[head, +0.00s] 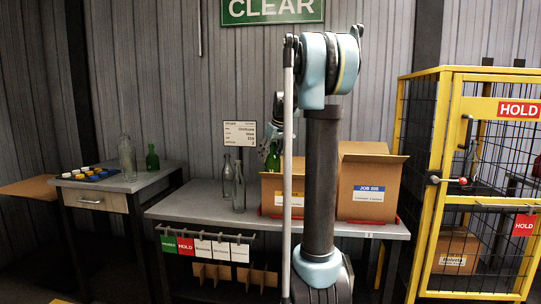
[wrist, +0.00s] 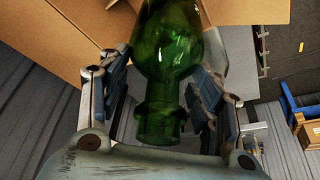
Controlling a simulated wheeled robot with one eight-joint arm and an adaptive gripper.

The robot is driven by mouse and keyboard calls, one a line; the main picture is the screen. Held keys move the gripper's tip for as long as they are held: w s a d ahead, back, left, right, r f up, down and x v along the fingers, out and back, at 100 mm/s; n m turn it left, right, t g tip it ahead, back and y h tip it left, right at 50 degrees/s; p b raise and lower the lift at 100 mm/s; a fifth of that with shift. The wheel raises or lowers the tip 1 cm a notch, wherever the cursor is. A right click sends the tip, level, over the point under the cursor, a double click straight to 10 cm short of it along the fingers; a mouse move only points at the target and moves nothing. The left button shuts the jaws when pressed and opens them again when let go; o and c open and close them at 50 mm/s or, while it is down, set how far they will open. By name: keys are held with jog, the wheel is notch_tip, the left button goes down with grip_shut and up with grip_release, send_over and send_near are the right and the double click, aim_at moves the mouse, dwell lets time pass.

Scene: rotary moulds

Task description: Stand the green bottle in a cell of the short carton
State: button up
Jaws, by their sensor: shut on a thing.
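My gripper (head: 275,135) is shut on the green bottle (wrist: 170,45), with its fingers either side of the neck and shoulder in the wrist view. In the head view the held green bottle (head: 273,159) shows just above the short carton (head: 270,187), the left one with a yellow label. My arm hides the right part of that carton. I cannot tell whether the bottle's base is inside a cell; the cells are hidden. Cardboard (wrist: 100,25) shows beside the bottle in the wrist view.
A taller carton (head: 367,190) with a blue JOB label stands right of it on the grey bench (head: 190,205). Clear bottles (head: 238,187) stand on the bench's left. A side table (head: 125,183) holds another green bottle (head: 152,158). A yellow cage (head: 455,85) stands at right.

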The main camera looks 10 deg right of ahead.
aim_at(271, 147)
jog(key=shift+f, duration=3.4)
jog(key=o, duration=1.8)
jog(key=shift+o, duration=0.3)
jog(key=o, duration=0.4)
jog(key=shift+c, duration=0.2)
jog(key=shift+r, duration=5.05)
